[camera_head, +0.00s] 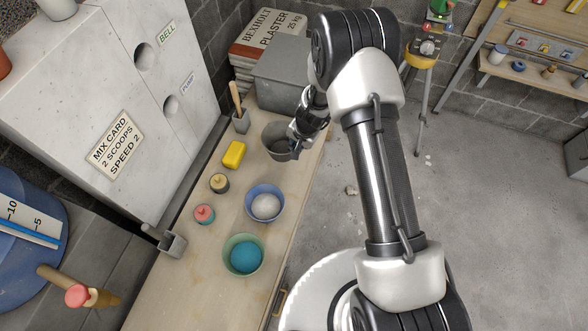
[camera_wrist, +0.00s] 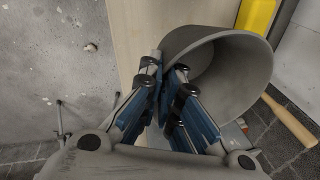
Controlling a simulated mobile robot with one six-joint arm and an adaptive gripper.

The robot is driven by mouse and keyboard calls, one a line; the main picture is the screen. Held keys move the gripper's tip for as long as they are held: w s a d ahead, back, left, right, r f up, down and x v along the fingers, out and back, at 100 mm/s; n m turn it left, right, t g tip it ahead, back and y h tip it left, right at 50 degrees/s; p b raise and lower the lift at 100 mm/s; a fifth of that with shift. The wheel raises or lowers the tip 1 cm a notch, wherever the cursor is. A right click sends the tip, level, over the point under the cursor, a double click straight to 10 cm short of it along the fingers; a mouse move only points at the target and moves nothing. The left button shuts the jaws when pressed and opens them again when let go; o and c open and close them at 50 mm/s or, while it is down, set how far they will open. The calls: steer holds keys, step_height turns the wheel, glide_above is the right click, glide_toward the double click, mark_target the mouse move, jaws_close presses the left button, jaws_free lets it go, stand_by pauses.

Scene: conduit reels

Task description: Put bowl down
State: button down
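A plain grey bowl (camera_head: 277,143) is at the far end of the wooden bench, and it also fills the upper middle of the wrist view (camera_wrist: 232,70). My gripper (camera_head: 297,140) is at the bowl's right side. In the wrist view my blue-padded fingers (camera_wrist: 166,85) are close together with the bowl's near wall between them. The bowl's opening shows and its inside looks empty. Whether its base touches the bench or is slightly above it, I cannot tell.
The bench (camera_head: 183,290) also holds a yellow block (camera_head: 234,155), a blue bowl (camera_head: 264,203) of white powder, a green bowl (camera_head: 243,255) with blue contents and two small jars. A wooden-handled scoop (camera_head: 241,121) and a grey box (camera_head: 285,80) are near the grey bowl.

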step_height(320, 180, down, 13)
steer(key=b, duration=0.6)
steer(key=shift+f, duration=0.1)
steer(key=c, duration=2.3)
jaws_free()
steer(key=shift+f, duration=0.1)
steer(key=o, duration=0.5)
